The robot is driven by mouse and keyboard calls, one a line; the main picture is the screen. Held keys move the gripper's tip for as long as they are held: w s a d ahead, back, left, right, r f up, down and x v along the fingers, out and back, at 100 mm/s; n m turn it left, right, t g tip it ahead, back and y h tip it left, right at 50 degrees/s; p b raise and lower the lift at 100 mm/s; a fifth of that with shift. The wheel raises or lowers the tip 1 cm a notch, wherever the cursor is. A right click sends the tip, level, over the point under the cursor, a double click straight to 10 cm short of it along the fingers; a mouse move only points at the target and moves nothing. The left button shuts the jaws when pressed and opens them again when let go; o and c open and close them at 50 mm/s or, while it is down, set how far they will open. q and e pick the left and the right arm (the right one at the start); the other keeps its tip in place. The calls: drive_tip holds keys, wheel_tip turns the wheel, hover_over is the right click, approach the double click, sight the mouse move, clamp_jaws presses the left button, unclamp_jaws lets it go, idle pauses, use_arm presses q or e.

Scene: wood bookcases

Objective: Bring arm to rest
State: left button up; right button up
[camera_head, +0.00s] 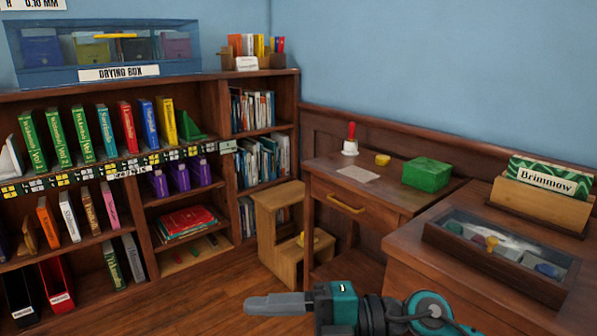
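My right gripper (278,304) shows at the bottom middle, above the wood floor. Its arm comes in from the lower right, and its grey fingers point left. I see the fingers side-on as one shape, so I cannot tell whether they are open or shut. No object shows at the fingertips. My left gripper is out of view.
A bookcase (145,189) fills the left, with a drying box (105,73) on top. A wooden step stool (278,215) stands beside a desk (322,174) holding a green box (427,174). A cabinet with a glass-topped case (480,262) is at right. Floor at lower left is clear.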

drive_tip(key=w+d+f+m+t+h, duration=0.35)
drive_tip(key=d+m+t, duration=0.25)
drive_tip(key=m+t, duration=0.4)
drive_tip(key=w+d+f+m+t+h, duration=0.25)
drive_tip(key=d+m+t+h, duration=0.2)
drive_tip(key=m+t, duration=0.55)
drive_tip(key=s+d+f+m+g+h+p, duration=0.1)
drive_tip(key=s+d+f+m+g+h, duration=0.35)
drive_tip(key=f, duration=0.45)
drive_tip(key=s+d+f+m+g+h, duration=0.2)
drive_tip(key=s+d+f+m+g, duration=0.25)
drive_tip(key=s+f, duration=0.4)
use_arm(q)
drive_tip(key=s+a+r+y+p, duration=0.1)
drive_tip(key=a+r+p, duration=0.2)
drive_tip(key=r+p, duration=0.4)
drive_tip(key=p, duration=0.4)
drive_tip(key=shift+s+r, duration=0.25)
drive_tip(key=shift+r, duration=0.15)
use_arm(e)
wheel_tip(320, 180, up, 6)
drive_tip(key=d+h, duration=0.1)
drive_tip(key=shift+w+d, duration=0.2)
drive_tip(key=shift+d, duration=0.15)
